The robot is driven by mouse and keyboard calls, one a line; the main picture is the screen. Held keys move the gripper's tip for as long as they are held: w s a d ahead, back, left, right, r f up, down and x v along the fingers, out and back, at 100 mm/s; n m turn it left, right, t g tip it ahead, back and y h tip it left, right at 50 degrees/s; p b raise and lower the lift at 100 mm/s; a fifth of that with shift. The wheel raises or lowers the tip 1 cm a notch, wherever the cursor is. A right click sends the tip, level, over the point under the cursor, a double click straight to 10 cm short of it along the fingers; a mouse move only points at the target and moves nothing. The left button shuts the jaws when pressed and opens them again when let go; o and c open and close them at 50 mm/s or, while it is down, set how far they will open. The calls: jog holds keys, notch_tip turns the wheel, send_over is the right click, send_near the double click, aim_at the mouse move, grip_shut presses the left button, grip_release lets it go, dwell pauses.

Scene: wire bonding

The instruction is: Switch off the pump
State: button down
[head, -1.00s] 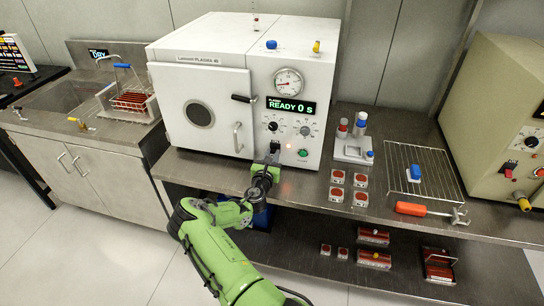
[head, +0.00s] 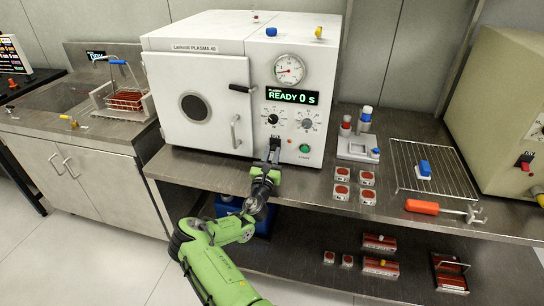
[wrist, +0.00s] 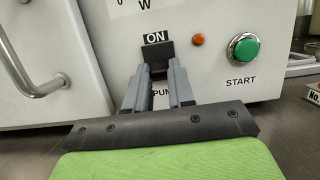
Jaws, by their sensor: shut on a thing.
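The pump switch (wrist: 157,55) is a black block low on the front panel of the white plasma cleaner (head: 210,65). An "ON" label shows right above it, and a partly hidden "PUM…" label shows below it. My gripper (wrist: 158,76) is shut on the switch, with one grey finger at each side of its lower part. In the head view, my gripper (head: 274,148) reaches the panel from the front, left of the green START button (head: 305,148). The fingers hide most of the switch there. The display (head: 292,96) reads "READY 0 s".
An orange lamp (wrist: 198,40) sits just right of the switch. The chamber door's handle (head: 235,131) stands out to the left. Small labelled boxes (head: 341,191), a wire rack (head: 440,166) and an orange-handled tool (head: 422,207) lie on the bench to the right.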

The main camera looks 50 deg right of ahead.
jog(key=c, duration=1)
grip_release()
jog(key=shift+o, duration=0.2)
jog(key=p+v, duration=0.2)
jog(key=v, duration=1.3)
jog(key=shift+s+a, duration=0.2)
jog(key=shift+a, duration=0.15)
jog(key=shift+f, duration=0.1)
